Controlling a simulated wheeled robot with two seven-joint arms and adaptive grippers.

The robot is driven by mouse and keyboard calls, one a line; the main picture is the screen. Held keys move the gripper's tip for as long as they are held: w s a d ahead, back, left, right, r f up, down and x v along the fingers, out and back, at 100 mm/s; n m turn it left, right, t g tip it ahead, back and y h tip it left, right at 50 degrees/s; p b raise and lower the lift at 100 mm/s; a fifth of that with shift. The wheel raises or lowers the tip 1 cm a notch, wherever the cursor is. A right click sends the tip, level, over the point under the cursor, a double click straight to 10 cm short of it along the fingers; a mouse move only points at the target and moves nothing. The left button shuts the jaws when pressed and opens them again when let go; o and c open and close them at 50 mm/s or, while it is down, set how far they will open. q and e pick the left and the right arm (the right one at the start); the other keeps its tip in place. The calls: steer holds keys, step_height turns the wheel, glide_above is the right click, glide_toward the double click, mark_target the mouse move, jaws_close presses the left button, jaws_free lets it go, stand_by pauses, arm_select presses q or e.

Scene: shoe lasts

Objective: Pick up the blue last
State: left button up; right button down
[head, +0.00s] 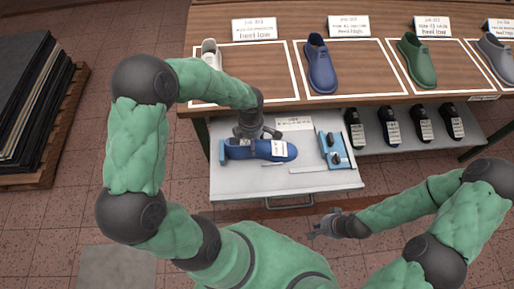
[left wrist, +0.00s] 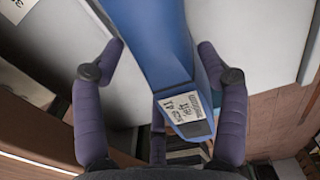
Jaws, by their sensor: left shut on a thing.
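The blue last (head: 268,150) with a white label is over the pulled-out grey drawer (head: 225,185) in the head view. My left gripper (head: 252,137) reaches down onto it from above and is shut on it. In the left wrist view the blue last (left wrist: 155,50) runs between the purple fingers (left wrist: 160,95), its label near its close end. I cannot tell whether it touches the drawer floor. My right gripper (head: 322,228) is empty in front of the drawer, its fingers spread apart.
A blue fixture (head: 335,150) stands at the drawer's right side. Several black labelled lasts (head: 390,127) stand on a shelf to the right. On the wooden bench above are a white shoe (head: 211,54), a blue shoe (head: 319,66), a green shoe (head: 417,62) and a grey shoe (head: 497,58).

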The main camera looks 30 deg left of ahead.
arm_select(q)
steer(key=shift+s+f, duration=0.15)
steer(key=shift+s, duration=0.05)
